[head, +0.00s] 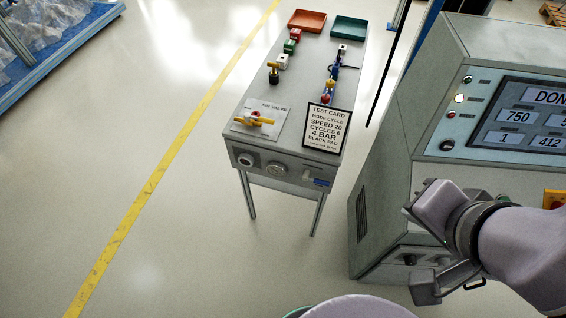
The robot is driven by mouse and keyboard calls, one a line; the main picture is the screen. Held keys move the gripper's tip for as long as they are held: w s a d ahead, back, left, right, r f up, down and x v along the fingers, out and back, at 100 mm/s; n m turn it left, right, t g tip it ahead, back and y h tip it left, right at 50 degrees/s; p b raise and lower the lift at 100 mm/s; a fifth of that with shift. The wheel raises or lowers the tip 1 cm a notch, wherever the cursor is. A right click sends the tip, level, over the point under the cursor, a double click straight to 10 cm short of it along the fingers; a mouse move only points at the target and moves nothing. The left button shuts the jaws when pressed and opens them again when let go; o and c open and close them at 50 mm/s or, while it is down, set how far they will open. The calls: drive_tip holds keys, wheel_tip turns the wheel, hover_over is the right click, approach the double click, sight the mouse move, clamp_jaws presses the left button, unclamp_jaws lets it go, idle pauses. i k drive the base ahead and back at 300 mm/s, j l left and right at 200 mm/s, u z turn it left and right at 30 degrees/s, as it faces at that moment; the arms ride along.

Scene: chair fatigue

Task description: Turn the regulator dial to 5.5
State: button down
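The front panel of a grey bench (330,171) carries a dark round knob or dial (246,160) at its left. A round pale-faced fitting (277,169) sits right of it, and a small blue label is further right. Which of these is the regulator dial, and what it reads, is too small to tell. My gripper (430,247) is at the lower right, in front of the grey machine. Its two fingers are wide apart with nothing between them. It is well to the right of the bench panel and apart from it.
The bench top holds a yellow-handled air valve (254,118), a test card (326,128) reading 4 BAR, several small fittings, a red tray (307,20) and a green tray (349,28). A grey machine (381,214) with a screen stands right.

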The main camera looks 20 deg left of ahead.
sight(245, 160)
drive_tip(key=u, duration=1.5)
drive_tip(key=i+j+z, duration=0.15)
drive_tip(key=i+j, duration=0.15)
